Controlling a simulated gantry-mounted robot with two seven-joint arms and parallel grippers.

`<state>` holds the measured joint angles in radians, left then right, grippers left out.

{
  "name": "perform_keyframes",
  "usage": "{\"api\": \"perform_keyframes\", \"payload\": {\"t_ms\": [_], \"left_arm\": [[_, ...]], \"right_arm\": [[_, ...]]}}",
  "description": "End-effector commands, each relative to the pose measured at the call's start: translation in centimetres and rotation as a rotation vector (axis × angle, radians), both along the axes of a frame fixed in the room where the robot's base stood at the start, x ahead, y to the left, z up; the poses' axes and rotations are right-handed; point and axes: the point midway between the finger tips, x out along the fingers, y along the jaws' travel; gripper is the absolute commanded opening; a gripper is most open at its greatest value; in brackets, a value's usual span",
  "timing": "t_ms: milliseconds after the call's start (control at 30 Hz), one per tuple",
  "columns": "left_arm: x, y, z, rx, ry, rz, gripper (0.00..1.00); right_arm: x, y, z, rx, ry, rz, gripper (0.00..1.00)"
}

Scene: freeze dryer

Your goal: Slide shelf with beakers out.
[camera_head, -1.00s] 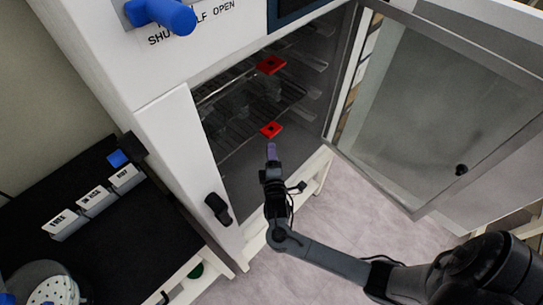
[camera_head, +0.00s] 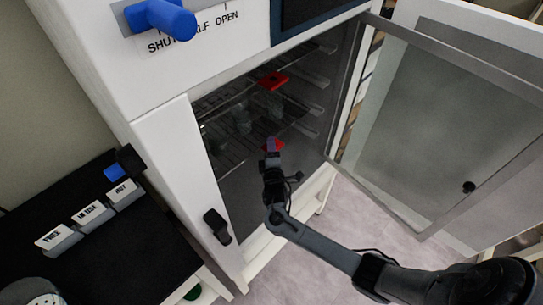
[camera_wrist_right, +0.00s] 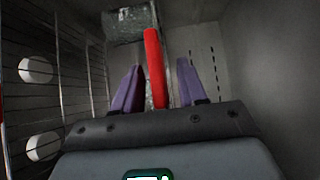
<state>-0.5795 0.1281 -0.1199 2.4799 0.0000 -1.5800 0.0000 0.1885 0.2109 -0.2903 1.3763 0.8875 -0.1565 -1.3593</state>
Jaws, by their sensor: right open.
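The freeze dryer's chamber is open, with wire shelves inside. Faint glass beakers (camera_head: 242,120) stand on the lower wire shelf (camera_head: 226,158). A red handle (camera_head: 280,145) is at the front of that shelf, and another red handle (camera_head: 273,81) is on the shelf above. My right gripper (camera_head: 271,146) is at the lower red handle and partly hides it. In the right wrist view, my right gripper's purple fingers (camera_wrist_right: 157,88) are open, with a red handle (camera_wrist_right: 155,65) between them. Gaps show on both sides of it. My left gripper is out of view.
The glass door (camera_head: 440,120) stands open on the right. A black latch (camera_head: 217,227) is on the left front of the cabinet. A black bench with labelled boxes (camera_head: 91,214) is at the left. White round objects (camera_wrist_right: 35,70) show beyond the wires in the wrist view.

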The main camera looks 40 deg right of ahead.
Motion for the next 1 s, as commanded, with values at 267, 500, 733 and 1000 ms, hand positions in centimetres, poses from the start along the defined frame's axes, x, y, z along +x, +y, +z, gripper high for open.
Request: {"api": "perform_keyframes", "payload": {"t_ms": [267,500,733,1000], "left_arm": [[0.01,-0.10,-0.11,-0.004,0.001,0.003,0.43],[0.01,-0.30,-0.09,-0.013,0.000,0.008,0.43],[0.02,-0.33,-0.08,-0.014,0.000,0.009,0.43],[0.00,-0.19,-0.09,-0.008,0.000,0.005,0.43]], "right_arm": [[0.46,-0.35,0.02,0.001,-0.001,0.000,0.41],[0.43,-0.34,0.03,0.001,-0.001,0.000,0.29],[0.43,-0.32,0.02,0.001,-0.001,0.000,0.00],[0.42,-0.30,0.02,0.001,-0.001,0.000,0.00]]}}
